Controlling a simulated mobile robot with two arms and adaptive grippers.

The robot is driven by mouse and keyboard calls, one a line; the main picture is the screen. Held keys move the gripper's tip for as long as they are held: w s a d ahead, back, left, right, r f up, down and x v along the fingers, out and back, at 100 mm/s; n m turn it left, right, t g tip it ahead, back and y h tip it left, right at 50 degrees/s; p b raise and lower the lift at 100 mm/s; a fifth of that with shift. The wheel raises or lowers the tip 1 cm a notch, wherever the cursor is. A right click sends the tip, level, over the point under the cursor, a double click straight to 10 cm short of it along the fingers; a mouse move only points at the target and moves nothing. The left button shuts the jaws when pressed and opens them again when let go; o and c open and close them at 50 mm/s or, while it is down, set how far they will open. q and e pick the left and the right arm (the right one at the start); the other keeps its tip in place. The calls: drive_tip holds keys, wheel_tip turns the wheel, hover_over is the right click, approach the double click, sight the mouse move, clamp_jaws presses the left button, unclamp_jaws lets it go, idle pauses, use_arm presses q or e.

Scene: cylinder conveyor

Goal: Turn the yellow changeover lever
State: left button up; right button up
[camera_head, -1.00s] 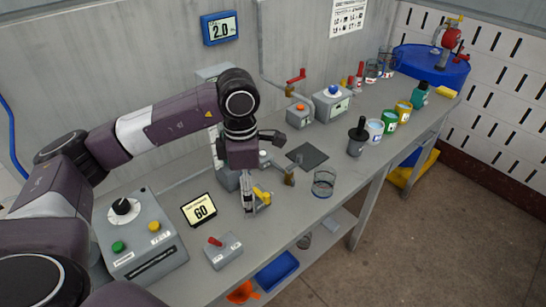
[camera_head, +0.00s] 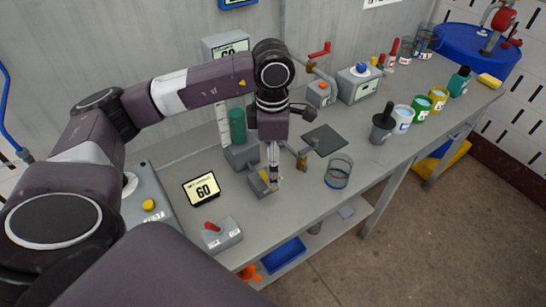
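The yellow changeover lever (camera_head: 265,176) sits on a small grey block (camera_head: 258,187) on the bench. Only part of the lever shows, because my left gripper stands in front of it. My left gripper (camera_head: 273,186) points straight down at the right side of the lever, very close to it. I cannot tell whether it touches the lever. Its fingers look narrow, and I cannot make out a gap between them. My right gripper is not in view.
A "60" display (camera_head: 201,188) and a grey box with a red switch (camera_head: 222,234) stand to the left. A glass beaker (camera_head: 339,172) and a dark square pad (camera_head: 323,139) lie to the right. Pots stand farther back.

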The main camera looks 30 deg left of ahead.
use_arm(q)
wheel_tip(320, 180, down, 7)
drive_tip(key=b, duration=0.4)
drive_tip(key=shift+r+b, duration=0.15)
drive_tip(key=shift+b, duration=0.25)
drive_tip(key=shift+w+f+b, duration=0.1)
drive_tip(key=shift+f+b, duration=0.25)
drive_tip(key=shift+f, duration=0.05)
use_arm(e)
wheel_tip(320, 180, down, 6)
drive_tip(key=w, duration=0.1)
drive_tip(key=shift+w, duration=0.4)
use_arm(q)
drive_tip(key=shift+c, duration=0.5)
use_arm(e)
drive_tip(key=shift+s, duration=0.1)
use_arm(q)
drive_tip(key=c, duration=1)
drive_tip(key=shift+s+d+f, duration=0.1)
drive_tip(key=shift+s, duration=0.15)
clamp_jaws()
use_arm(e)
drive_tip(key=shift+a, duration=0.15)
use_arm(q)
drive_tip(key=c, duration=0.7)
unclamp_jaws()
drive_tip(key=shift+c, duration=0.2)
